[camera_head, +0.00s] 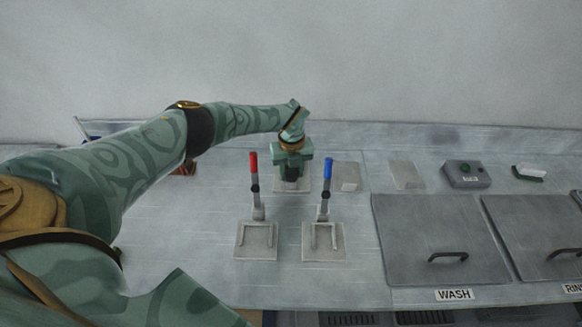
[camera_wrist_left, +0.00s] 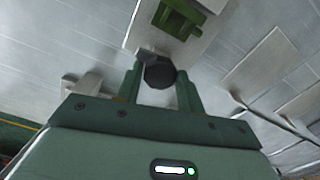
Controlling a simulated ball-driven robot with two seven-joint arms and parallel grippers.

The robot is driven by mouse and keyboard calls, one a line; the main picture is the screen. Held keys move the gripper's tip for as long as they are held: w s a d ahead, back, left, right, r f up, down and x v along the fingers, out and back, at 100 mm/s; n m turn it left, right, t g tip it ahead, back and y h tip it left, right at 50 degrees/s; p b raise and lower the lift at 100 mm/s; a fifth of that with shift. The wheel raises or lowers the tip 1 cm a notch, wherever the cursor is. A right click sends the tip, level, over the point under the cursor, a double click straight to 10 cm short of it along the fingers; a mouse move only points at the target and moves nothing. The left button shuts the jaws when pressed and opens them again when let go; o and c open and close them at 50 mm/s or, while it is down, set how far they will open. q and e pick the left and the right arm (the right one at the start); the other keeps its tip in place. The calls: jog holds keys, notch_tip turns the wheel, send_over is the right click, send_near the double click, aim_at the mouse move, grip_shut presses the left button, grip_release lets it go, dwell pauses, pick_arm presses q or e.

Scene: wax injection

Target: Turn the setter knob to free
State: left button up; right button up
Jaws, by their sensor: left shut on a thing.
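My left gripper (camera_head: 291,172) reaches down over a pale plate (camera_head: 284,187) at the back of the bench, behind the two levers. In the left wrist view my left gripper (camera_wrist_left: 160,84) has its two fingers on either side of a dark round knob (camera_wrist_left: 159,74), which I take to be the setter knob, and is shut on it. A grey piece juts from the knob's upper left side. The knob's marks and the "free" label cannot be read. In the head view the gripper hides most of the knob. My right gripper is in neither view.
A red-handled lever (camera_head: 253,165) and a blue-handled lever (camera_head: 327,170) stand upright in front of my gripper. A green block (camera_wrist_left: 180,18) sits near the knob.

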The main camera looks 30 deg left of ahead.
aim_at(291, 173)
pick_arm(q)
jog(key=shift+w+r+n+p, duration=0.15)
jog(key=shift+n+p, duration=0.15)
jog(key=shift+n, duration=0.4)
jog(key=o, duration=1)
notch_tip(291, 173, up, 6)
jog(key=p, duration=0.2)
jog(key=shift+a+r+p, duration=0.1)
jog(key=shift+r+p, duration=0.1)
jog(key=shift+p, duration=0.2)
notch_tip(291, 173, up, 10)
jog(key=p, duration=0.1)
jog(key=shift+f, duration=0.15)
